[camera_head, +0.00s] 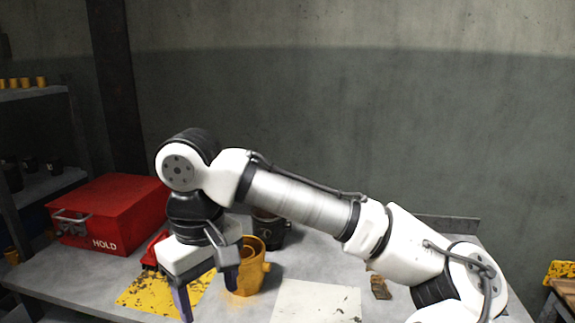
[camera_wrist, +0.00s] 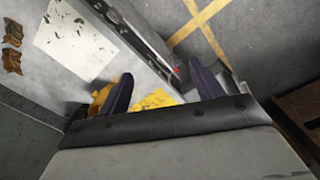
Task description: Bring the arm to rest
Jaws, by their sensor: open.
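My arm reaches from the lower right across the table to the left in the head view, bent at a raised joint. My gripper (camera_head: 207,292) hangs down above the yellow worn patch (camera_head: 140,297), just left of the yellow cup (camera_head: 250,266). Its dark fingers are apart, with nothing seen between them in the head view. In the wrist view the gripper (camera_wrist: 162,88) also shows its two fingers spread. Part of the yellow cup (camera_wrist: 98,100) shows beside the left finger there; I cannot tell whether they touch.
A red box (camera_head: 115,212) marked HOLD stands at the back left. A dark container (camera_head: 268,229) is behind the yellow cup. A pale plate (camera_head: 315,302) and a brown piece (camera_head: 380,287) lie to the right. Shelves (camera_head: 40,190) stand far left. The table's edge is near the gripper.

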